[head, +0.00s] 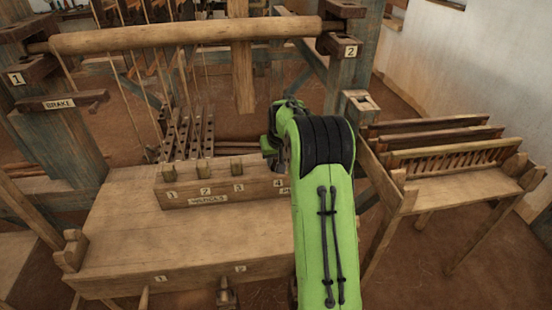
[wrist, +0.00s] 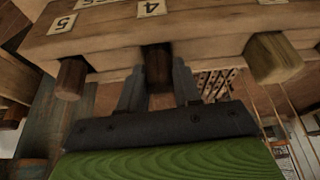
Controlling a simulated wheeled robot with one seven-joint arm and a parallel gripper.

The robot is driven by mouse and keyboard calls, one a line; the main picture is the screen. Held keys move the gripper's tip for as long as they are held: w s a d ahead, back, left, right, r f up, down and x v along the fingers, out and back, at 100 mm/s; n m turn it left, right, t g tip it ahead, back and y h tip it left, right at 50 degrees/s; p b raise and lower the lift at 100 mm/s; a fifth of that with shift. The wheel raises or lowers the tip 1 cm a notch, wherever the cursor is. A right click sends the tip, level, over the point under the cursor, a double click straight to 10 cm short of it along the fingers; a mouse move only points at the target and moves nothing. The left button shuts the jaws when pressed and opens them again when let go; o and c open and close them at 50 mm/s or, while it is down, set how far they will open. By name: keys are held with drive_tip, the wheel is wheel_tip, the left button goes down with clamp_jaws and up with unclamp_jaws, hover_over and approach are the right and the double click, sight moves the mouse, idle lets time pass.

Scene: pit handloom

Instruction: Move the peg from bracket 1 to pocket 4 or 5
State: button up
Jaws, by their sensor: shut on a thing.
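In the wrist view my gripper (wrist: 158,85) is shut on a dark peg (wrist: 156,60), one finger on each side of it. The peg is at the wooden pocket block (wrist: 105,45), in line with the label 4 (wrist: 151,8). I cannot tell how deep it sits in pocket 4. Another dark peg (wrist: 70,78) stands by the label 5 (wrist: 62,24). Bracket 1 (head: 20,58) is at the upper left.
A wooden roller (head: 185,38) spans above the block. A bench (head: 455,190) stands right. The front bench top is mostly clear.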

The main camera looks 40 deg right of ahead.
drive_tip(key=o, duration=1.1)
drive_tip(key=p+v, duration=0.5)
drive_tip(key=v, duration=1)
drive_tip(key=shift+s+a+r, duration=0.15)
drive_tip(key=shift+s+r, duration=0.1)
